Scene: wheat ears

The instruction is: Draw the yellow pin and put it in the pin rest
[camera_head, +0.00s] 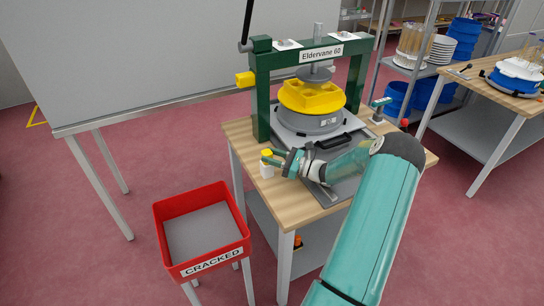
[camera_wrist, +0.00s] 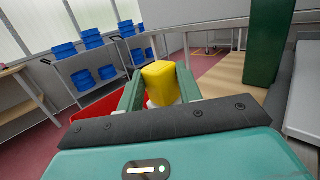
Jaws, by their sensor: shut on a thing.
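My gripper (camera_head: 272,157) is low over the near left corner of the wooden table. It is shut on a yellow block-shaped pin head (camera_head: 266,153), which also shows between the two green fingers in the wrist view (camera_wrist: 160,84). A small white block (camera_head: 266,171) stands on the table directly under the yellow head and looks like the pin rest. The pin's shank is hidden, so I cannot tell how deep it sits in the white block. Another yellow block (camera_head: 245,79) sticks out of the left post of the green press frame.
The green press (camera_head: 262,95) labelled Eldervane 60 holds a yellow mould (camera_head: 312,97) on a grey round base. A red bin marked CRACKED (camera_head: 200,228) stands at the table's left. Shelves with blue tubs (camera_wrist: 90,40) stand beyond.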

